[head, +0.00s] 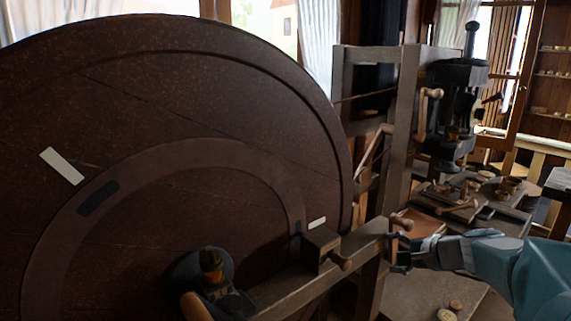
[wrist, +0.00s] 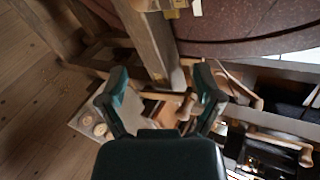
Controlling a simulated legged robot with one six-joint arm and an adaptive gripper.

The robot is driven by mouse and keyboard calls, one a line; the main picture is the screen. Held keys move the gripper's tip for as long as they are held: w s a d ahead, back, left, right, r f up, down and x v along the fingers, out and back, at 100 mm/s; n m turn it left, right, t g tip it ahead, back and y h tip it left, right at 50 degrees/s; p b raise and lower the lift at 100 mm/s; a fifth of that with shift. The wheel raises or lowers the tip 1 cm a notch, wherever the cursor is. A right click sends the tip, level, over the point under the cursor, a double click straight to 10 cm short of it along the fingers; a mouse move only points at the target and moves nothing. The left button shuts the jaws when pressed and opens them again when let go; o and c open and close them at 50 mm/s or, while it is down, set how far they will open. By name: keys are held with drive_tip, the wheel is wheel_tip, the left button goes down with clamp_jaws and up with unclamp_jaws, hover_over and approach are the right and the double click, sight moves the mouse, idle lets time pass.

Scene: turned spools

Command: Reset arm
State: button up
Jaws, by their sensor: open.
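My gripper (head: 398,254) is at the lower right in the head view, by the end of a wooden beam (head: 340,263). In the wrist view my gripper (wrist: 162,78) has its two dark green fingers spread apart with nothing held between them. The beam end (wrist: 152,50) lies just beyond the fingertips there. A turned wooden handle (wrist: 187,106) shows between the fingers, below the beam end. Whether a finger touches the beam or the handle I cannot tell.
A large dark wheel (head: 180,120) fills the left. A bench (head: 510,222) with several turned wooden pieces stands at the right, near a black machine (head: 455,100) on a wooden frame (head: 402,130). Bare floor (wrist: 40,90) shows at the wrist view's left.

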drive_tip(key=s+a+n+g, duration=0.2)
drive_tip(key=s+a+n, duration=0.1)
drive_tip(key=s+a, duration=0.3)
drive_tip(key=s+a+f+n+g+h, duration=0.1)
drive_tip(key=s+n+h, duration=0.2)
drive_tip(key=s, duration=0.7)
drive_tip(key=s+a+f+n+h, duration=0.1)
drive_tip(key=s+a+n+h, duration=0.1)
drive_tip(key=s+n+h, duration=0.2)
drive_tip(key=s+n, duration=0.3)
drive_tip(key=s, duration=0.4)
drive_tip(key=shift+g, duration=0.4)
